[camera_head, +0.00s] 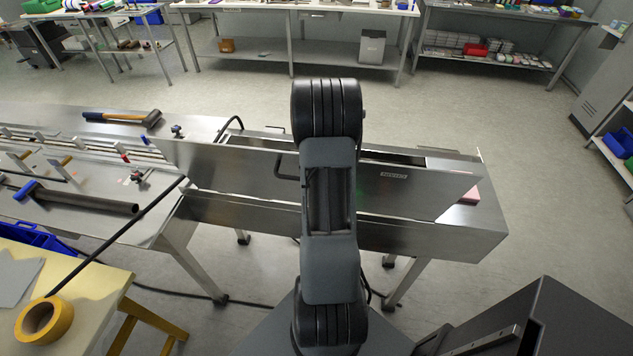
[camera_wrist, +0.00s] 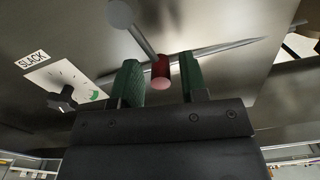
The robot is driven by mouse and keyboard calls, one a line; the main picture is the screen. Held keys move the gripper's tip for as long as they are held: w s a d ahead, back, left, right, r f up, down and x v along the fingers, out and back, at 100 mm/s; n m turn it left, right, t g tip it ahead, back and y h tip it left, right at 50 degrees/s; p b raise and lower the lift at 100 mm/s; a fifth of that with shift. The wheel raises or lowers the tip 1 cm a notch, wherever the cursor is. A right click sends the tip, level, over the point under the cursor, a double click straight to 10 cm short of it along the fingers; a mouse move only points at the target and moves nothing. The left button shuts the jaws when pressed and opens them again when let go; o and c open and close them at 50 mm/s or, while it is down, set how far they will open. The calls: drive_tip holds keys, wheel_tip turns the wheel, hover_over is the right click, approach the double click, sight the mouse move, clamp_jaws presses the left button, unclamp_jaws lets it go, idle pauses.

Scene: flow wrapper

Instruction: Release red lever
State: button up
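The red lever's red grip (camera_wrist: 161,70) shows in the wrist view, on a grey rod that runs up and left to a round pivot (camera_wrist: 121,14). My gripper (camera_wrist: 160,80) has two green fingers set apart, one on each side of the red grip. A gap shows between each finger and the grip, so it looks open and not clamped. How far the grip lies in depth between the fingers is hard to tell. In the head view my own arm stands in the middle, and my gripper and this lever cannot be made out.
A black knob (camera_wrist: 62,97) on a white dial plate with a green mark and a "SLACK" label (camera_wrist: 32,60) sits left of the fingers. The steel machine (camera_head: 430,190) spans the head view. A yellow table with a tape roll (camera_head: 44,320) is lower left; open floor lies right.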

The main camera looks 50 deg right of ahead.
clamp_jaws()
drive_tip(key=shift+w+a+n, duration=0.25)
drive_tip(key=shift+n, duration=0.35)
drive_tip(key=shift+o, duration=0.5)
unclamp_jaws()
wheel_tip(320, 180, up, 14)
drive_tip(key=shift+b, duration=0.45)
drive_tip(key=shift+f, duration=0.1)
